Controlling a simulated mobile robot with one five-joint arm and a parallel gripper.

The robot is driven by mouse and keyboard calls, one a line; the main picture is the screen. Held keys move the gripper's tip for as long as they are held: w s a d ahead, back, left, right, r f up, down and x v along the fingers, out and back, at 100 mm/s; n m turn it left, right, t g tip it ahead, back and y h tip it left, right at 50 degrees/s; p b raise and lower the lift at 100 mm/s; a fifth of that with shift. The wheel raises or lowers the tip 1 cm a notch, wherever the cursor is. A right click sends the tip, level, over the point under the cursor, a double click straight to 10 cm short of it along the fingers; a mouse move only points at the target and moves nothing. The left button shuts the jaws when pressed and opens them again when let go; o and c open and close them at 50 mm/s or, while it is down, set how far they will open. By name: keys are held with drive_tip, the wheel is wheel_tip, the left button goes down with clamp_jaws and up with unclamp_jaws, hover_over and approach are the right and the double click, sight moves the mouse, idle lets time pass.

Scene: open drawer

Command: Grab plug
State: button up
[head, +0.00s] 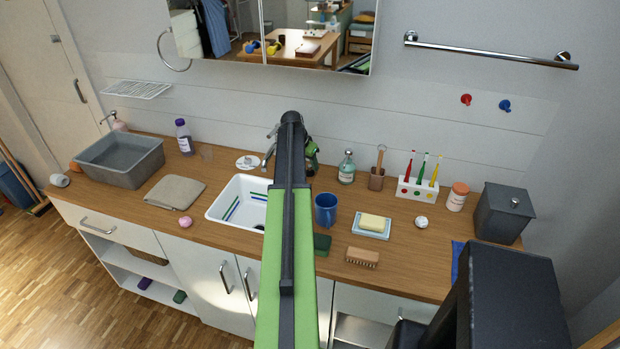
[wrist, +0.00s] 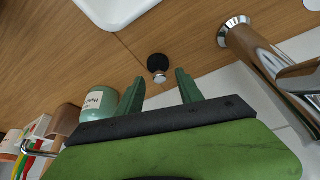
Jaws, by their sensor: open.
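The plug (wrist: 157,64) is a small black round stopper with a shiny metal knob, on the wooden counter behind the sink. In the wrist view it lies just beyond my gripper (wrist: 160,82), roughly centred between the two green fingertips. The fingers are open and empty, apart from the plug. In the head view my gripper (head: 311,154) is partly behind my own arm, near the tap, and the plug cannot be made out there.
The chrome tap (wrist: 262,65) stands close on the right in the wrist view. A green soap bottle (wrist: 98,103) stands close on the left; it also shows in the head view (head: 346,170). The white sink (head: 222,204) lies in front. The wall is close behind.

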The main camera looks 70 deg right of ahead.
sight(310, 165)
drive_tip(key=shift+b+x, duration=0.5)
drive_tip(key=shift+x, duration=0.7)
drive_tip(key=shift+r, duration=0.1)
clamp_jaws()
wheel_tip(310, 165, up, 10)
drive_tip(key=p, duration=1)
